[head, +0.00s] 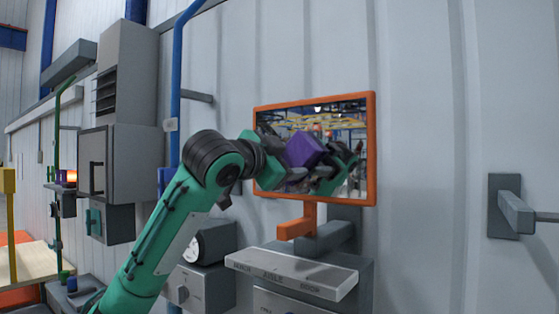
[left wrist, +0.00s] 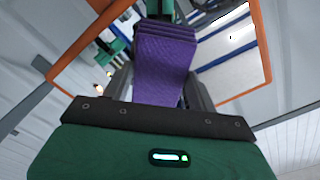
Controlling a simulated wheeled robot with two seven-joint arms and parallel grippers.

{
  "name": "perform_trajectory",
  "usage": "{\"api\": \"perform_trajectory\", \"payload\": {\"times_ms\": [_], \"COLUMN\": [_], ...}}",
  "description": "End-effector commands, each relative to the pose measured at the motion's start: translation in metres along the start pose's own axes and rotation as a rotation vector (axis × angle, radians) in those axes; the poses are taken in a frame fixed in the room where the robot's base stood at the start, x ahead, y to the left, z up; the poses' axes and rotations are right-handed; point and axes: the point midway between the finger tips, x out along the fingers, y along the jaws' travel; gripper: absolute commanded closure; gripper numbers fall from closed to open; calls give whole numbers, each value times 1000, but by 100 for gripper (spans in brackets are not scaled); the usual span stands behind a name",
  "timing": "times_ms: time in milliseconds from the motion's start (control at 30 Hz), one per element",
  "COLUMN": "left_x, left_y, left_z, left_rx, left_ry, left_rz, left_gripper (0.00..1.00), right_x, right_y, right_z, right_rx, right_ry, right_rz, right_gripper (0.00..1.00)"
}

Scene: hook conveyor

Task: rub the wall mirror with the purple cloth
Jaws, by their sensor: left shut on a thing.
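The wall mirror (head: 351,110) hangs on the grey wall in the head view, with an orange frame and an orange bracket below. It also fills the upper part of the left wrist view (left wrist: 232,50). My left gripper (head: 284,166) is in front of the glass's left half, shut on the purple cloth (head: 305,148). In the left wrist view the cloth (left wrist: 163,72) stands out from between the fingers toward the glass. I cannot tell whether it touches the glass. The glass reflects my arm at its right side. My right gripper is not in view.
Below the mirror is a grey box with a pale labelled sign plate (head: 290,274). A gauge (head: 212,243) is left of it. A blue pipe (head: 176,85) and grey cabinets (head: 107,165) stand at the left. A grey wall bracket (head: 514,211) juts out at the right. The wall between is clear.

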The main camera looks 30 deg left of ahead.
Motion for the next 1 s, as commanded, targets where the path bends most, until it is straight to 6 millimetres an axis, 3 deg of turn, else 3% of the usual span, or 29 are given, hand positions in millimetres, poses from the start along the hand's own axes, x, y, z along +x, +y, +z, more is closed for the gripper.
{"api": "perform_trajectory", "payload": {"times_ms": [1000], "left_x": [1], "left_y": [47], "left_z": [-47], "left_rx": [0], "left_ry": [2], "left_rz": [2], "left_gripper": [60], "right_x": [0], "right_y": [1], "right_z": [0], "right_rx": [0], "right_ry": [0], "right_rz": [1], "right_gripper": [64]}}
